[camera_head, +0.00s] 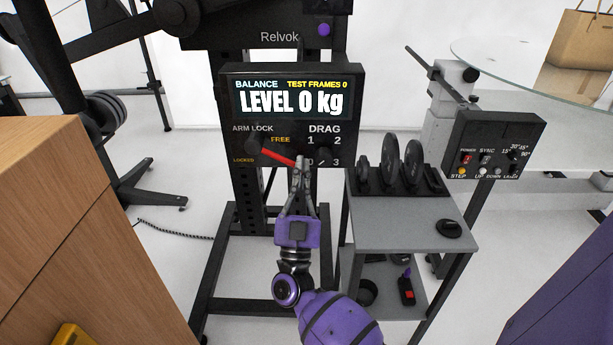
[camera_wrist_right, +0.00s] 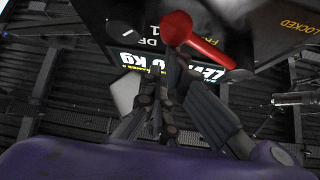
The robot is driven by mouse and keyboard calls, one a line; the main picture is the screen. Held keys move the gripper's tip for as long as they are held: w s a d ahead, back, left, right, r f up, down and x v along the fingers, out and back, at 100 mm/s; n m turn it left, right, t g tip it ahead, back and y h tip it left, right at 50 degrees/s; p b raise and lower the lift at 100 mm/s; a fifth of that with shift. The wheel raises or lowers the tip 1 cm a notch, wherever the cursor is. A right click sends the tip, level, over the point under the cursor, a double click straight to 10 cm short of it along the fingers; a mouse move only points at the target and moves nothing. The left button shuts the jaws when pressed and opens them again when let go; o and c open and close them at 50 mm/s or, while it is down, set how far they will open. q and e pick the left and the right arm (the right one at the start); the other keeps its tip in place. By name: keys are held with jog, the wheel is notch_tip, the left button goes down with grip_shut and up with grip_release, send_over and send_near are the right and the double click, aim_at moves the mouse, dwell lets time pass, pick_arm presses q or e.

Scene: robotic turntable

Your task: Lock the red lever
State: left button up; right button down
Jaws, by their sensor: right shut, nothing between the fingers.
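The red lever (camera_head: 279,156) is on the front of a black panel (camera_head: 285,85), below the lit display. It runs from a dark pivot under "ARM LOCK" to the right and slightly down, just below the word "FREE". "LOCKED" is printed at the lower left of the pivot. My right gripper (camera_head: 299,168) is shut and empty, with its fingertips at the lever's right end. In the right wrist view, the lever's rounded red end (camera_wrist_right: 177,28) lies just beyond the fingertips (camera_wrist_right: 173,62); I cannot tell whether they touch. My left gripper is not in view.
The DRAG dial (camera_head: 322,153) is close to the right of my fingertips. A grey side table (camera_head: 408,225) with black discs in a rack stands at right, beside a control box (camera_head: 492,145) on a post. A wooden cabinet (camera_head: 75,230) fills the left foreground.

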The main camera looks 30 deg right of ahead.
pick_arm(q)
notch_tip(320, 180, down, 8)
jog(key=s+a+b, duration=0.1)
jog(key=b, duration=0.7)
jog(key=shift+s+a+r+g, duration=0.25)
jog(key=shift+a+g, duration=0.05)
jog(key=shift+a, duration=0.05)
pick_arm(e)
jog(key=w+a+f+m+g+h, duration=0.4)
jog(key=f+m+g, duration=0.4)
jog(key=m+g, duration=0.3)
jog(key=shift+w+a+m+h, duration=0.3)
jog(key=shift+a+m+h, duration=0.3)
jog(key=shift+a+m, duration=1)
jog(key=shift+d+f, duration=0.1)
jog(key=shift+d, duration=0.1)
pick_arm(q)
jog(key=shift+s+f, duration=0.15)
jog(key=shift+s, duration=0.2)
